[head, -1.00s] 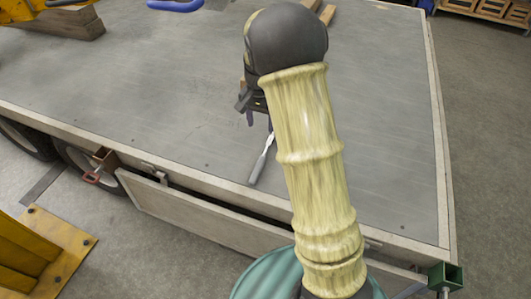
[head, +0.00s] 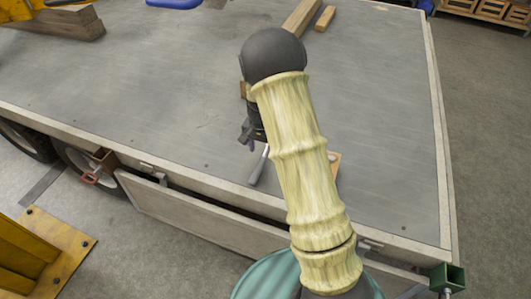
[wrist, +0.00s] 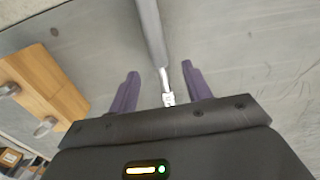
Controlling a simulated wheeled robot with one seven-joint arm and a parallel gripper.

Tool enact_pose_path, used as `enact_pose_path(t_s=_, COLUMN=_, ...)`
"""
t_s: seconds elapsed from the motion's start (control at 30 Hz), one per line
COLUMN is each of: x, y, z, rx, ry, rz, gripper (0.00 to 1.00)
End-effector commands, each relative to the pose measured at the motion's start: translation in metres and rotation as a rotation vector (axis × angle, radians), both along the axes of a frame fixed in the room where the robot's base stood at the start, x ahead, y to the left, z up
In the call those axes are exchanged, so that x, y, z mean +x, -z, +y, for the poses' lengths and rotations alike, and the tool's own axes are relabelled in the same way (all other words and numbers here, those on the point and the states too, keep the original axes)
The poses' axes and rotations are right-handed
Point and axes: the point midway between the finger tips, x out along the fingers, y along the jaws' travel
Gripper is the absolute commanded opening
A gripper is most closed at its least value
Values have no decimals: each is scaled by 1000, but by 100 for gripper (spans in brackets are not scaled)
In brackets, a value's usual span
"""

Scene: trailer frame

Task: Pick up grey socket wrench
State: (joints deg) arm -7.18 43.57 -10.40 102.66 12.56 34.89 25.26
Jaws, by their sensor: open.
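My gripper (wrist: 160,70) is open, with one purple finger on each side of the silver end. In the head view my gripper (head: 250,141) is partly hidden by my arm, just above the wrench's far end. I cannot tell whether the fingers touch the wrench.
A wooden block (wrist: 48,78) with metal fittings is left of the gripper in the wrist view; its edge (head: 334,168) shows beside my arm in the head view. Wooden beams (head: 298,18) lie at the back of the deck. The deck's left middle is clear.

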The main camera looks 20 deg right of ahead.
Motion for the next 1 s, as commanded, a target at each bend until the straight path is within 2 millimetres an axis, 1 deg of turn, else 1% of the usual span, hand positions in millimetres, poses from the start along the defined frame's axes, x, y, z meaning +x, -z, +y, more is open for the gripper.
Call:
enact_pose_path(t_s=0.17, x=1, y=5, z=-1, rx=0, ry=0, rz=1, gripper=49)
enact_pose_path(t_s=0.4, x=4, y=39, z=-5, rx=1, ry=0, rz=3, gripper=49)
enact_pose_path(t_s=0.5, x=5, y=49, z=-5, rx=1, ry=0, rz=1, gripper=49)
enact_pose_path(t_s=0.6, x=5, y=52, z=-5, rx=0, ry=0, rz=0, gripper=49)
enact_pose_path(t_s=1.0, x=5, y=52, z=-5, rx=0, ry=0, rz=0, gripper=49)
